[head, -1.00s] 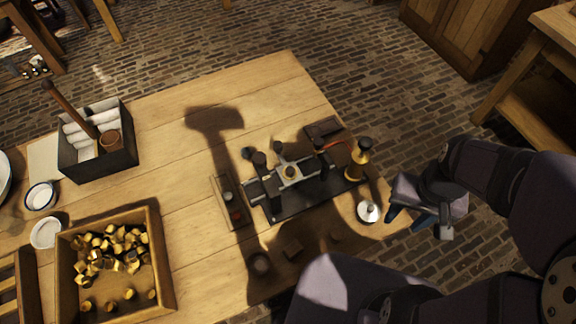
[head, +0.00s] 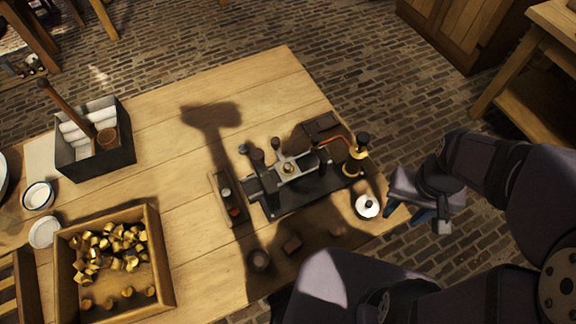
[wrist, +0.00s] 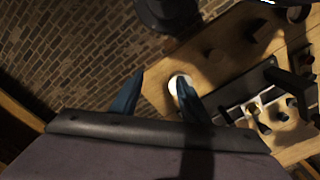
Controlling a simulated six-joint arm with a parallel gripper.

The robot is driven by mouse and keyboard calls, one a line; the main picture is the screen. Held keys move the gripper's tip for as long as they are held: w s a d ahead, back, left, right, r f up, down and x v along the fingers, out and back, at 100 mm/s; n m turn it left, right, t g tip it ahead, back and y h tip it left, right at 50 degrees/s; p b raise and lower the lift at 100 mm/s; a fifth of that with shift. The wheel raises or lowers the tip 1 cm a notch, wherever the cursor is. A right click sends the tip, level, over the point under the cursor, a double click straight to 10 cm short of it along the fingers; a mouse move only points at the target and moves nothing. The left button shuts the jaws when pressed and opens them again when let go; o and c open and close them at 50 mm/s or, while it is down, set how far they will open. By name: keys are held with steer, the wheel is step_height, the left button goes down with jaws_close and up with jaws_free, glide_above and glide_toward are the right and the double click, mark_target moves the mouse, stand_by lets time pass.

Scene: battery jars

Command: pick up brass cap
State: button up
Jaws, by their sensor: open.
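Several small brass caps (head: 112,248) lie heaped in a wooden tray (head: 165,282) at the lower left of the head view. A few stand apart near the tray's front side. My gripper (head: 410,216) is open and empty at the right end of the table, far from the tray, just right of a white round lid with a dark knob (head: 367,207). In the wrist view my two blue fingertips (wrist: 158,92) stand apart with nothing between them. The white lid (wrist: 180,82) shows partly behind one finger. No brass cap can be made out in the wrist view.
A dark fixture with levers (head: 305,195) stands at the table's right, with a brass-and-black piece (head: 357,155) beside it. A dark box of white rolls (head: 125,160) stands at the back left. White dishes (head: 44,232) sit near the tray. The middle table is mostly clear.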

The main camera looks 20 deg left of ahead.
mark_target(287, 169)
steer(key=a+f+n, duration=0.2)
steer(key=a, duration=0.4)
steer(key=a+f+n+g+h, duration=0.1)
steer(key=a+f+n, duration=0.1)
steer(key=a, duration=0.5)
steer(key=a+f+n, duration=0.2)
steer(key=a+n, duration=0.1)
steer(key=a, duration=0.4)
steer(key=shift+w+f, duration=0.25)
steer(key=shift+w, duration=0.1)
steer(key=w+a+m, duration=0.1)
steer(key=w+a, duration=0.1)
steer(key=a, duration=0.1)
steer(key=w+a+m, duration=0.1)
steer(key=a, duration=0.1)
steer(key=shift+w+m, duration=0.1)
steer(key=shift+m, duration=0.2)
steer(key=w+a+r+m+t+y, duration=0.1)
steer(key=w+a+r+m, duration=0.4)
steer(key=m, duration=0.3)
steer(key=shift+d+f+m+p, duration=0.15)
steer(key=shift+f+m+p, duration=1.2)
steer(key=shift+f+m, duration=2.75)
